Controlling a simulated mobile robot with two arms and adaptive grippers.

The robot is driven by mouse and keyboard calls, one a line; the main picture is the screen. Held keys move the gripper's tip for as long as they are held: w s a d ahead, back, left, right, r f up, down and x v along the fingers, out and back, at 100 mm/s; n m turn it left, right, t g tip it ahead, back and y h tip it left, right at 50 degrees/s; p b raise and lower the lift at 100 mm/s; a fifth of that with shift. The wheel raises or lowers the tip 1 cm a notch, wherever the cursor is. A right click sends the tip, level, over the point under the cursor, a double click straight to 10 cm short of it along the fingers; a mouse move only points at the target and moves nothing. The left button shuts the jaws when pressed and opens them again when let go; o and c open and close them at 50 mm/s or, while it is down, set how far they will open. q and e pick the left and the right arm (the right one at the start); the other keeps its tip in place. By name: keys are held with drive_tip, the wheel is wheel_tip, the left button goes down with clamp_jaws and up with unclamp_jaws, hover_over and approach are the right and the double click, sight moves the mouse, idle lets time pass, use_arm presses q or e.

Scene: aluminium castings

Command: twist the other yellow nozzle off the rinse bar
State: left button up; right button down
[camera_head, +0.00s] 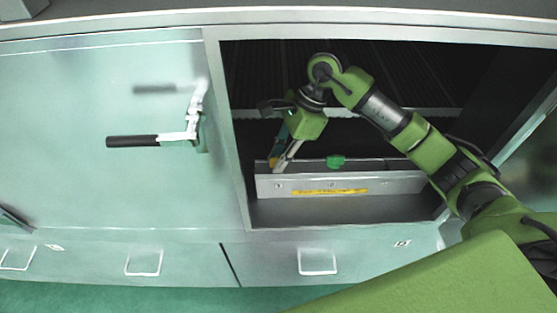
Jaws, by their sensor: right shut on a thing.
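The rinse bar appears to be the long pale metal bar (390,184) lying across the lower part of the open cabinet, with a yellow strip on its front face. My right gripper (276,162) reaches down to the left end of the bar. Its fingers are shut on a small yellow nozzle (273,163), which they mostly hide. I cannot tell whether the nozzle is still seated on the bar. A green nozzle or cap (336,161) sits on top of the bar, to the right of the gripper. My left gripper is not in view.
The cabinet opening has a metal frame (232,120) close to the left of my right gripper. A pale green door (90,165) with a black-handled latch (135,141) is at the left. Drawers with metal handles (318,262) run below. The upper cabinet interior is dark.

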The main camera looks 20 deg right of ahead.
drive_tip(key=shift+f+n+g+b, duration=0.1)
drive_tip(key=shift+n+g+b, duration=0.4)
drive_tip(key=shift+n+b, duration=0.85)
drive_tip(key=shift+n, duration=0.35)
drive_tip(key=shift+n+g+b, duration=0.6)
drive_tip(key=shift+n+b, duration=0.7)
drive_tip(key=shift+b, duration=0.05)
drive_tip(key=shift+s+n+g+h+b, duration=0.15)
drive_tip(key=shift+n+g+h+b, duration=0.25)
drive_tip(key=shift+n+b, duration=0.5)
drive_tip(key=shift+w+n+b, duration=0.2)
drive_tip(key=shift+n+b, duration=0.35)
drive_tip(key=shift+n, duration=0.25)
drive_tip(key=shift+s+h, duration=0.1)
drive_tip(key=shift+h, duration=0.2)
